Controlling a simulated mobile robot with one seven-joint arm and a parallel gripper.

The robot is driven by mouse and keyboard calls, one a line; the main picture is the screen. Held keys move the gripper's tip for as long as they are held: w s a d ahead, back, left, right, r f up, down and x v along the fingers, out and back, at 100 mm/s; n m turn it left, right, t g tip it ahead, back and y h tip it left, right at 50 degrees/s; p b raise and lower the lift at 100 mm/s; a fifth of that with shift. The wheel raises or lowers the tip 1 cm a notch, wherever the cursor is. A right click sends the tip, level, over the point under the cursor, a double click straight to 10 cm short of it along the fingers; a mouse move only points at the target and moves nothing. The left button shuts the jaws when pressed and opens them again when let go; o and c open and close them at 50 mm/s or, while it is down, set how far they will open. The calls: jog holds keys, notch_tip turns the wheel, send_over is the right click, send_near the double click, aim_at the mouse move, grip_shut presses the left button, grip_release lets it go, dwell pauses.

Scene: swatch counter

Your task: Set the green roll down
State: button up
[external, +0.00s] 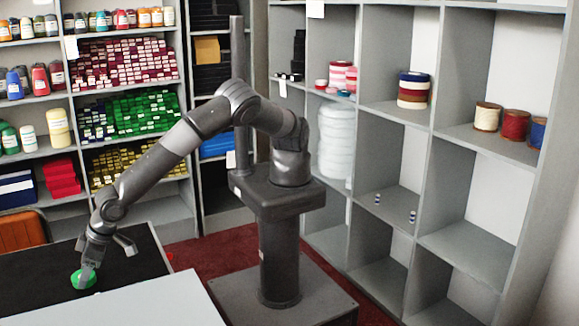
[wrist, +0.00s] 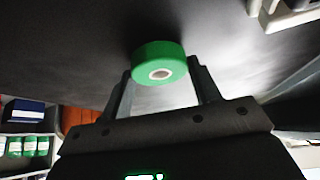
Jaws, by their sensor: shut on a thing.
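The green roll (external: 82,279) is at the black counter top at the lower left of the external view. In the wrist view the green roll (wrist: 160,62) sits between my two fingers, its pale core hole showing. My gripper (external: 87,268) points down and is shut on the roll; its fingers (wrist: 163,80) show on both sides of it in the wrist view. The black counter surface (external: 125,266) is right beside the roll. I cannot tell whether the roll touches it or is held just above.
A light grey panel (external: 165,303) lies in front of the black surface. A small grey object (wrist: 285,14) shows at the top right of the wrist view. Shelves with rolls and bottles (external: 125,62) stand behind. The black surface around the roll is mostly clear.

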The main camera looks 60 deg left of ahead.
jog(key=shift+f, duration=0.1)
jog(key=o, duration=1)
jog(key=v, duration=1)
jog(key=shift+w+d+r, duration=0.1)
jog(key=shift+w+r, duration=0.05)
jog(key=shift+r, duration=0.25)
jog(key=shift+o, duration=0.4)
jog(key=shift+w+r, duration=0.35)
jog(key=shift+r, duration=0.25)
